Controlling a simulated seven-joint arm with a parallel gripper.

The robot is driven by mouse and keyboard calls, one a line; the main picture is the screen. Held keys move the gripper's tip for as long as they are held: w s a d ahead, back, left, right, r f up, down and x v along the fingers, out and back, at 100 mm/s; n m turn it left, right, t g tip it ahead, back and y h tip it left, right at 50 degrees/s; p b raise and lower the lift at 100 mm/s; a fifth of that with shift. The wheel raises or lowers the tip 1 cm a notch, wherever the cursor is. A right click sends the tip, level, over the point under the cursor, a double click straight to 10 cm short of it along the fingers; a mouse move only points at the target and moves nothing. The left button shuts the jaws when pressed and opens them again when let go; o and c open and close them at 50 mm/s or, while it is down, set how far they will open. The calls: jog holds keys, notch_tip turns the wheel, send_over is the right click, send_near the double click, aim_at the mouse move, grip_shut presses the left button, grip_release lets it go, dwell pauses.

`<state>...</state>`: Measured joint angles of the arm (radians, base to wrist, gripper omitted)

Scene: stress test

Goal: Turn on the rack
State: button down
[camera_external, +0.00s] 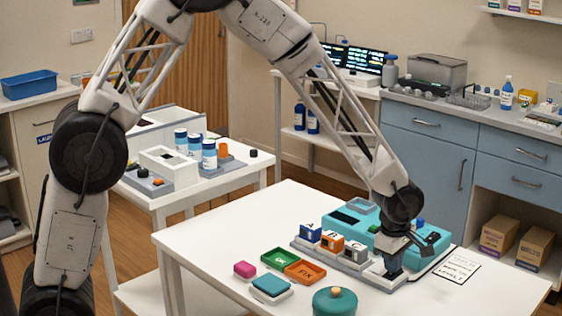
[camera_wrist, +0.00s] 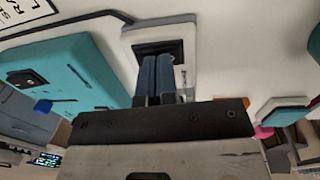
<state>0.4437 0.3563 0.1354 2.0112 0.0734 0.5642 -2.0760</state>
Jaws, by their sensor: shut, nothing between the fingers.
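The grey rack (camera_external: 330,257) lies along the front of a teal machine (camera_external: 435,240) on the white table. It holds a blue, an orange and a grey block in a row. My gripper (camera_external: 392,272) points down at the rack's right end, past the grey block. In the wrist view my gripper's dark blue fingers (camera_wrist: 163,72) are shut together with nothing between them. Their tips are over or at a black square (camera_wrist: 150,47) on a pale grey block. The fingers hide part of the square, and I cannot tell whether they touch it. The teal machine (camera_wrist: 75,70) shows left.
Green (camera_external: 280,257) and orange (camera_external: 306,272) trays, a pink block (camera_external: 244,270), a teal-topped pad (camera_external: 270,286) and a round teal lidded pot (camera_external: 335,301) stand left and in front. A printed card (camera_external: 457,268) lies right. The table's front-right corner is clear.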

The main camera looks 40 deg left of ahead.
aim_at(387, 276)
jog(key=shift+r, duration=0.1)
notch_tip(387, 276, up, 14)
jog(key=s, duration=0.2)
dwell(0.9)
jog(key=shift+w+t, duration=0.3)
jog(key=shift+w, duration=0.35)
jog(key=shift+f, duration=0.25)
jog(key=shift+w+f, duration=0.35)
jog(key=shift+f, duration=1.95)
jog(key=shift+w+f, duration=0.3)
jog(key=shift+f, duration=1.95)
jog(key=shift+w+f, duration=0.35)
jog(key=shift+f, duration=1.95)
